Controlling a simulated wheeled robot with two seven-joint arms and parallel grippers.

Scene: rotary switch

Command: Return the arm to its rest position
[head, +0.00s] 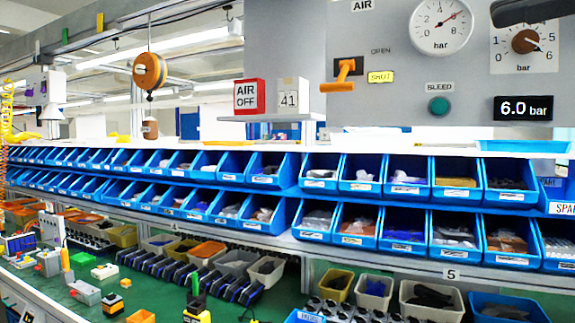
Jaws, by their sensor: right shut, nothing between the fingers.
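My right gripper (508,13) shows as a dark shape at the top right edge of the head view, partly cut off. It is shut and empty, just above the rotary knob in the picture and apart from it. The brown rotary knob (526,41) sits on a white dial plate marked in bar, with its pointer toward the 6 at the lower right. The display (523,108) below reads 6.0 bar. The round gauge (440,27) to the left has a red needle pointing to the upper right. My left gripper is not in view.
An orange lever valve (341,76) and a green bleed button (438,106) are on the grey panel (385,110). An AIR OFF sign (249,96) stands left of it. Rows of blue bins (405,192) run below, above a cluttered green bench.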

